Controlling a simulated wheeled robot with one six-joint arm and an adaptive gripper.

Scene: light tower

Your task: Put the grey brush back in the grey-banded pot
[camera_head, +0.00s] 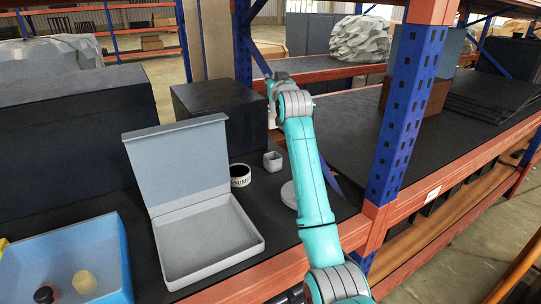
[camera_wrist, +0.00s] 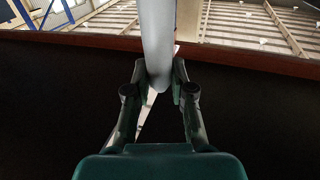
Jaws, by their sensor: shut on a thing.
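My gripper (camera_wrist: 160,82) is shut on a long, smooth, pale grey thing (camera_wrist: 157,38) in the wrist view. It looks like the handle of the grey brush and runs out of the top of the picture; no bristles show. In the head view my arm reaches up to the black box, and its far end hides the fingers and what they hold. I cannot make out a grey-banded pot. A small grey square cup (camera_head: 273,161) stands on the dark shelf, left of my arm. A pale round thing (camera_head: 289,194) is partly hidden behind my arm.
An open grey box (camera_head: 209,240) with its lid up stands left of my arm. A blue bin (camera_head: 75,250) is front left, a black box (camera_head: 222,112) behind. A blue rack post (camera_head: 400,110) rises at right.

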